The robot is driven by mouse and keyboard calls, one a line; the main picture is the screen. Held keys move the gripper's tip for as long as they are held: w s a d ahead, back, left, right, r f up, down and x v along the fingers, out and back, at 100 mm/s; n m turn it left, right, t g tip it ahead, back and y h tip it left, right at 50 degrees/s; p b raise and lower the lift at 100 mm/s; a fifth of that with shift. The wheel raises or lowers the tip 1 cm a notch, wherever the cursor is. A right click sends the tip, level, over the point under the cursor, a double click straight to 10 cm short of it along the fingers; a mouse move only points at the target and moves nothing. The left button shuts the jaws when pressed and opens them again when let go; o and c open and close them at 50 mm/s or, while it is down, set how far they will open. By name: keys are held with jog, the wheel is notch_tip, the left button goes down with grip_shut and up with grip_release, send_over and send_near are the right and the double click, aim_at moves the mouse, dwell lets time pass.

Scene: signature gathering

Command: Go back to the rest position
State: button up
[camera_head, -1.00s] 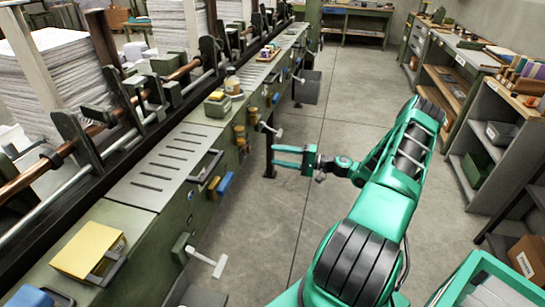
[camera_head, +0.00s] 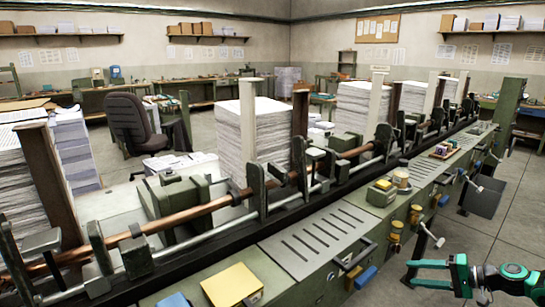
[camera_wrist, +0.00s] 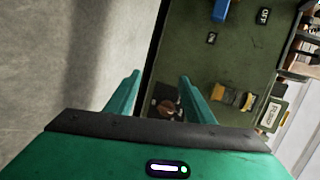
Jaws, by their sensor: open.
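My green gripper (camera_head: 410,274) is at the lower right in the head view, out in front of the side of the long green machine (camera_head: 300,275). Its two fingers point left toward the machine and stand apart with nothing between them. In the wrist view the gripper (camera_wrist: 160,78) also shows two parted, empty fingers. Beyond them is the machine's green side panel (camera_wrist: 228,65). Only the gripper and a piece of my wrist show in the head view.
Lever handles (camera_head: 430,235) and a blue handle (camera_head: 366,277) stick out from the machine's side near my gripper. A yellow pad (camera_head: 231,284) lies on its top. Paper stacks (camera_head: 252,140) and a black chair (camera_head: 130,125) stand behind. Grey floor (camera_head: 490,225) is open at the right.

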jog(key=s+a+r+g+h, duration=0.2)
jog(key=s+r, duration=0.5)
jog(key=s, duration=0.4)
jog(key=s+a+r+g+h, duration=0.3)
jog(key=s+r+h, duration=0.2)
jog(key=s+r, duration=0.3)
jog(key=s+a+r+g+h, duration=0.2)
jog(key=s+r, duration=0.5)
jog(key=s, duration=0.9)
jog(key=shift+s+a+r+n+g+h, duration=0.25)
jog(key=shift+a+g+h, duration=0.2)
jog(key=shift+h, duration=0.25)
